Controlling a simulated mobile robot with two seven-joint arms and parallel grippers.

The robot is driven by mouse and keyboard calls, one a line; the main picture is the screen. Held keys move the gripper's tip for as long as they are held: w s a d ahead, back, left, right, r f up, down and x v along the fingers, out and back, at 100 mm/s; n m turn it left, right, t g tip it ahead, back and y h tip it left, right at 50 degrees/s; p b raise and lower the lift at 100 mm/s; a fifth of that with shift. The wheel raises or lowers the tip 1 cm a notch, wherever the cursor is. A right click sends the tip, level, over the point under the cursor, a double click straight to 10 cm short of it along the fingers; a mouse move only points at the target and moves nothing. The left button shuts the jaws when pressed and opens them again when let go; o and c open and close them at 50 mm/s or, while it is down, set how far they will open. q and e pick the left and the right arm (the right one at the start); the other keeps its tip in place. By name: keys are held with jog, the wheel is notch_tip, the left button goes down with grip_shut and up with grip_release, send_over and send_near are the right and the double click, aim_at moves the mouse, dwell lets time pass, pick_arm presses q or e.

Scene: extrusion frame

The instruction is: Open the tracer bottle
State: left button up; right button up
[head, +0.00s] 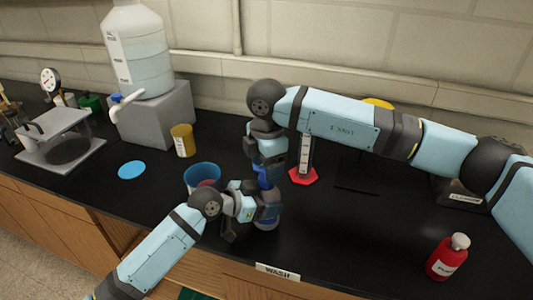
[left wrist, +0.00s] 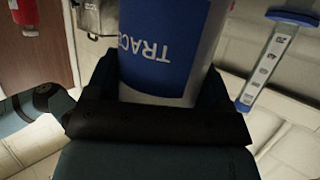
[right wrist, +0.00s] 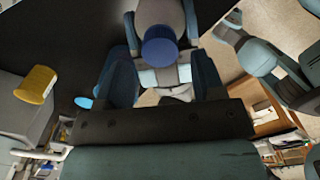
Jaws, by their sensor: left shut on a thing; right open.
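The tracer bottle (left wrist: 165,45) is white with a blue label and fills the middle of the left wrist view. My left gripper (head: 250,207) is shut on its body near the bench's front edge. The round blue cap (right wrist: 160,45) shows in the right wrist view, on top of the bottle. My right gripper (head: 266,178) is open above the bottle, its two fingers on either side of the cap and apart from it in that view. In the head view my arms and grippers hide most of the bottle.
A blue cup (head: 202,174) stands just left of the grippers, with a yellow cup (head: 182,141) behind. A cylinder on a red base (head: 304,177) stands close to my right wrist. A red bottle (head: 447,258) is at right. The front centre-right bench is clear.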

aim_at(273, 194)
jog(key=shift+f, duration=1.8)
jog(key=c, duration=0.9)
jog(key=n, duration=0.3)
jog(key=shift+c, duration=0.3)
jog(key=o, duration=1)
